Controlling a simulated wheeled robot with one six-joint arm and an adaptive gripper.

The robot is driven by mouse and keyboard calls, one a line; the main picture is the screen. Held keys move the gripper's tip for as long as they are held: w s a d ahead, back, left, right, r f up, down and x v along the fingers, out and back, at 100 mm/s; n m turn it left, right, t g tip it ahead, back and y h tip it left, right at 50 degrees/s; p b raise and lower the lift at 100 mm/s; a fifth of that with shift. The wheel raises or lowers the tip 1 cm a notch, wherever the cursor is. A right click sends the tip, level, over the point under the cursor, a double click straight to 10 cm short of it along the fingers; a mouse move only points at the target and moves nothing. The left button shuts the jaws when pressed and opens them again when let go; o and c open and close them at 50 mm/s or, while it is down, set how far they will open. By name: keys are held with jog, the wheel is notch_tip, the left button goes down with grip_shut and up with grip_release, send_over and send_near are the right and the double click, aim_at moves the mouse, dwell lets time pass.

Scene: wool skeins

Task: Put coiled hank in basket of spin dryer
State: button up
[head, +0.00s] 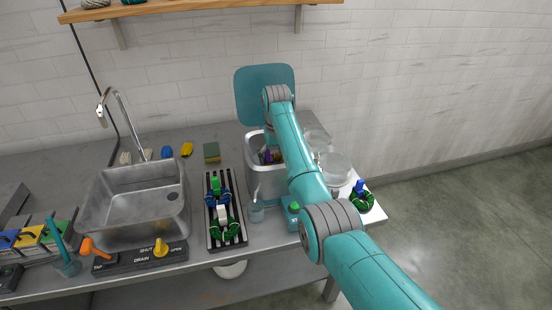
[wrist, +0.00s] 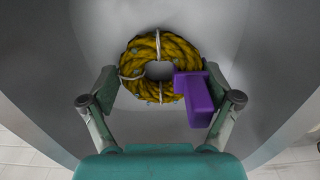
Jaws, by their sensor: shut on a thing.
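The coiled hank (wrist: 135,72) is a yellow ring with pale ties and a purple block-like tag (wrist: 198,98) at its right side. My gripper (wrist: 160,84) is shut on the hank, with a finger at either side of it. Grey walls of the basket (wrist: 262,60) surround both in the wrist view; whether the hank touches the basket floor I cannot tell. In the head view the spin dryer (head: 251,150) has its teal lid (head: 264,90) raised, and my gripper reaches down into its opening. A little purple shows inside there; my arm hides the rest.
A rack (head: 214,238) with a blue and a green hank stands left of the dryer. A green hank (head: 362,203) lies at the counter's right end, near glass domes (head: 336,168). A sink (head: 130,200) is at left.

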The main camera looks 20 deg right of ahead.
aim_at(276, 160)
jog(key=o, duration=0.7)
jog(key=shift+f, duration=0.1)
notch_tip(276, 160, up, 12)
jog(key=shift+r, duration=0.15)
dwell(0.4)
